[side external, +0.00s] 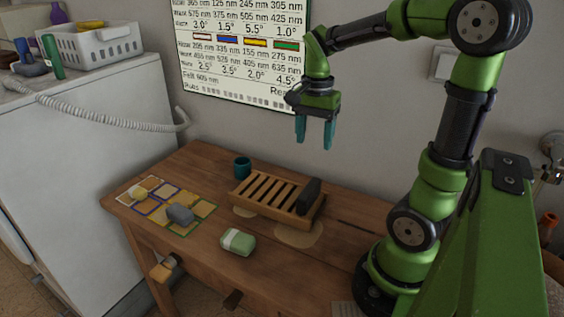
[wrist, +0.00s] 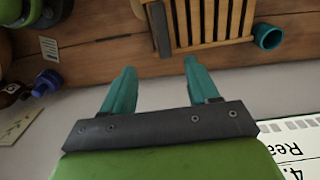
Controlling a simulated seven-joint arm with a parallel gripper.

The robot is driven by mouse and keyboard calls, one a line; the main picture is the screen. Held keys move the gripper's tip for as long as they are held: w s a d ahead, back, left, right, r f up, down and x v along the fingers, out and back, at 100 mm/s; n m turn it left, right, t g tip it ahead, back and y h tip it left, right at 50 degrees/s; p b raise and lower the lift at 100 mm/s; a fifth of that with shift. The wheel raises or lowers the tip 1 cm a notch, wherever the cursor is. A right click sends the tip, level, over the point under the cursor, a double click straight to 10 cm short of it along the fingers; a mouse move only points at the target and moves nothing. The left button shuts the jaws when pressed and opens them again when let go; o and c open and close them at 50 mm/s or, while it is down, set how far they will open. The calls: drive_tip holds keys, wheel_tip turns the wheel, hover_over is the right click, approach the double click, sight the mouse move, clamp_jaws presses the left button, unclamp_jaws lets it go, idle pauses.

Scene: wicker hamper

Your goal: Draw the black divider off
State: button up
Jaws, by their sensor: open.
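The black divider (side external: 308,195) is a dark block lying across the right end of a wooden slatted rack (side external: 262,207) on the table. In the wrist view the divider (wrist: 160,29) shows as a dark bar along the edge of the slats (wrist: 210,43). My gripper (side external: 315,143) is open and empty, high above the rack and apart from it, with its teal fingers pointing down. In the wrist view the gap between my fingertips (wrist: 160,66) is clear, and the divider lies beyond it. The divider's underside is hidden.
A teal cup (side external: 242,167) stands behind the rack's left end. A green-and-white block (side external: 237,242) lies in front. A grey lump (side external: 180,214) and a yellowish piece (side external: 138,192) sit on a coloured card (side external: 163,191) at left. A wall chart (side external: 240,45) hangs behind my gripper.

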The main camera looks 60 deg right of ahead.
hover_over(309, 188)
drive_tip(key=f, duration=1)
drive_tip(key=shift+s, duration=0.3)
drive_tip(key=shift+w+f, duration=0.15)
drive_tip(key=shift+f, duration=1.4)
drive_tip(key=shift+w+f, duration=0.1)
drive_tip(key=shift+f, duration=1.4)
drive_tip(key=c, duration=1.1)
drive_tip(key=shift+o, duration=0.2)
drive_tip(key=shift+r, duration=0.1)
wheel_tip(309, 188, up, 10)
